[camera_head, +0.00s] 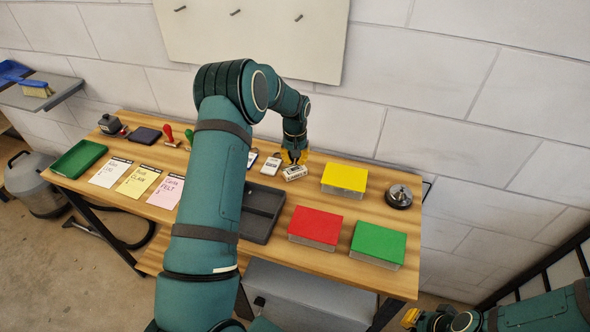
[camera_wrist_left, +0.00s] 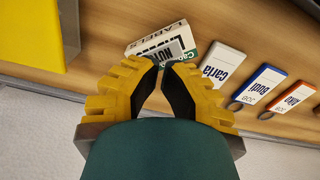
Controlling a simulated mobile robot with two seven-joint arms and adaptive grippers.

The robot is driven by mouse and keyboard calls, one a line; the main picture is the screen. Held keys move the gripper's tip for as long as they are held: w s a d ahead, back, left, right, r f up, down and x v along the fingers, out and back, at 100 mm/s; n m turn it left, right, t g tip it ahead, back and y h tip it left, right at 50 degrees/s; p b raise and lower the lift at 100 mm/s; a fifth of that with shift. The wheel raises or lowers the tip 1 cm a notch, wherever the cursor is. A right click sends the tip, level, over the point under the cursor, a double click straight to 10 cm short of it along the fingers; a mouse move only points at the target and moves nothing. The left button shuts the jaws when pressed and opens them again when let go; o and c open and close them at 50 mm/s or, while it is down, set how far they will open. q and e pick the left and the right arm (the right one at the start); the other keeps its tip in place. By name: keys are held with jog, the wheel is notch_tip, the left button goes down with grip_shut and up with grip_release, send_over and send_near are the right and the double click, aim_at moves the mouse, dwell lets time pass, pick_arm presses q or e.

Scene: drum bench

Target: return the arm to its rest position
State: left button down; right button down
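My left arm (camera_head: 212,180) rises from the bottom of the head view, bends above the bench and reaches down toward its back edge. My left gripper (camera_head: 291,160) is low over the bench by a small white label box (camera_head: 294,172). In the left wrist view, the yellow fingers of the left gripper (camera_wrist_left: 158,66) come together at their tips, with nothing clearly held. The label box (camera_wrist_left: 150,42) lies just beyond the tips; contact cannot be told. My right gripper (camera_head: 411,318) is at the bottom right, off the bench; its opening is unclear.
Yellow (camera_head: 344,178), red (camera_head: 316,225) and green (camera_head: 378,242) boxes stand right of the left arm. A dark tray (camera_head: 262,208) lies beside the arm. White (camera_wrist_left: 222,63), blue (camera_wrist_left: 260,85) and orange (camera_wrist_left: 290,101) tags lie near the gripper. The wall is close behind.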

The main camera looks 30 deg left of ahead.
aim_at(295, 169)
pick_arm(q)
jog(key=shift+f+b, duration=1.15)
jog(key=shift+f, duration=0.55)
dwell(1.4)
jog(key=shift+r, duration=0.3)
dwell(0.5)
jog(key=shift+r, duration=0.35)
jog(key=shift+r+p, duration=0.15)
jog(key=shift+p, duration=0.2)
jog(key=shift+r+p, duration=1.25)
jog(key=shift+r, duration=1.15)
